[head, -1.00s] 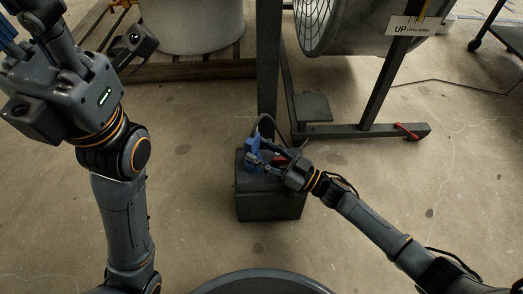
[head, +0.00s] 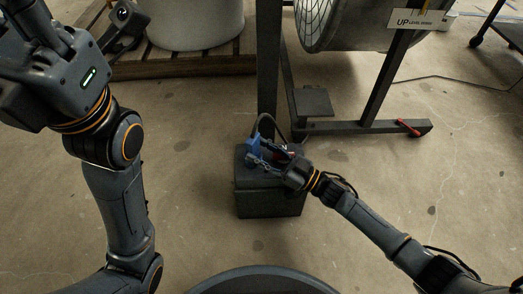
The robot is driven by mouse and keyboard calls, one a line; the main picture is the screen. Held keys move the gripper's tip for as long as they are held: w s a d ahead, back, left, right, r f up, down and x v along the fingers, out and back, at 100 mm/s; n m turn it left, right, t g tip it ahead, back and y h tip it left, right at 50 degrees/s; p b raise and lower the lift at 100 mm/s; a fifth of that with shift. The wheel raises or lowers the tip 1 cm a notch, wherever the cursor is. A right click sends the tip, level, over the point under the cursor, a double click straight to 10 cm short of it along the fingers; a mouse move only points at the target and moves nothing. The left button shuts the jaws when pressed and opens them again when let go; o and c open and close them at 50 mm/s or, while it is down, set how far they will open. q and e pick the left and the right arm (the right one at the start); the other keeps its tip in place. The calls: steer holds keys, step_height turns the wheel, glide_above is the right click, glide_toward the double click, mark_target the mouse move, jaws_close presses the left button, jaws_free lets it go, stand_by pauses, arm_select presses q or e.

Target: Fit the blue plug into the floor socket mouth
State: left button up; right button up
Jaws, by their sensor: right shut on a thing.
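The blue plug (head: 252,146) is at the upper left of a dark box (head: 268,203) on the floor, with a dark cable arching up behind it. My right gripper (head: 256,151) reaches in from the right and is shut on the blue plug at the box's top. The socket mouth cannot be made out, and I cannot tell whether the plug is inside it or above it. A small red part (head: 283,154) shows on the box beside the gripper. My left arm rises at the left; its fingers are outside the picture.
A dark metal stand post (head: 268,70) rises right behind the box. A large fan (head: 335,25) hangs on the frame, with a red lever (head: 409,127) at its foot. A pale drum (head: 195,25) stands on a wooden pallet (head: 190,66). Concrete floor around the box is clear.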

steer(key=shift+f, duration=0.15)
steer(key=o, duration=1.3)
steer(key=v, duration=1.1)
steer(key=shift+f, duration=0.15)
steer(key=shift+s+d, duration=0.25)
steer(key=shift+d, duration=0.2)
